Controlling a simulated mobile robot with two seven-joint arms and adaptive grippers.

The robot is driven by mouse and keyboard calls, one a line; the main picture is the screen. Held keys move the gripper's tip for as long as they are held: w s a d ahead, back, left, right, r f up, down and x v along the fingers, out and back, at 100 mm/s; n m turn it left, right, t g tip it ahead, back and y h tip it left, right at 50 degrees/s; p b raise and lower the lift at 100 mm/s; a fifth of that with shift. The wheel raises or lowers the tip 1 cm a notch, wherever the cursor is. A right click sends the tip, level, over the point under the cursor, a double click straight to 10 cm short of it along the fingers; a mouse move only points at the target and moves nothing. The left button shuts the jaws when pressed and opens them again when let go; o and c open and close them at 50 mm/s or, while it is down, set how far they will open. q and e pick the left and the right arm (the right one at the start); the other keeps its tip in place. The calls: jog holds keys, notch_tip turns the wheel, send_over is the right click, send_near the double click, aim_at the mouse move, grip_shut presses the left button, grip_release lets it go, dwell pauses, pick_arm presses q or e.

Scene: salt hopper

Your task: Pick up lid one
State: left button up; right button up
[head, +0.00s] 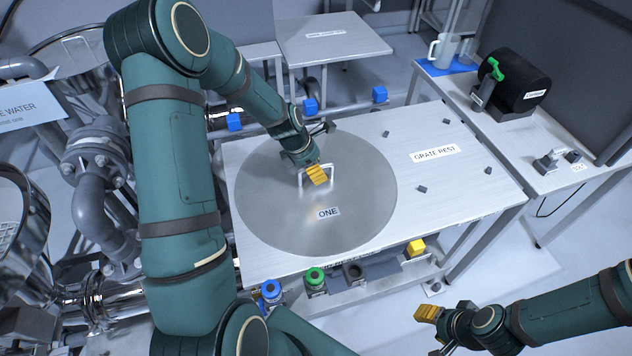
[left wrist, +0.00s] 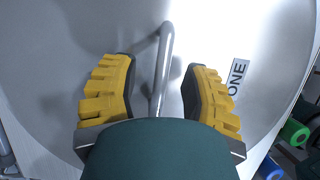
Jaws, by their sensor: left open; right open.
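Lid one (head: 350,215) is a large round grey metal disc labelled ONE, lying flat on a metal table (head: 470,205). A bent metal bar handle (head: 329,178) stands up at its middle. My left gripper (head: 316,176) is at the handle. In the left wrist view, its yellow fingers (left wrist: 155,90) are open with the handle (left wrist: 162,65) between them, with gaps on both sides. The ONE label also shows there on the lid (left wrist: 270,45). My right gripper (head: 428,325) is away from the lid at the lower right; the space between its fingers is hard to see.
The table's right part, labelled GRATE REST (head: 435,153), has several small dark pegs. Blue (head: 271,291) and green (head: 315,279) knobs and a yellow block (head: 416,247) sit below the front edge. Pipes (head: 95,185) stand at the left. A side bench (head: 535,140) holds a mug (head: 444,50) and a black cylinder (head: 519,80).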

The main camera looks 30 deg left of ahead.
pick_arm(q)
jog(key=shift+r, duration=0.1)
grip_shut()
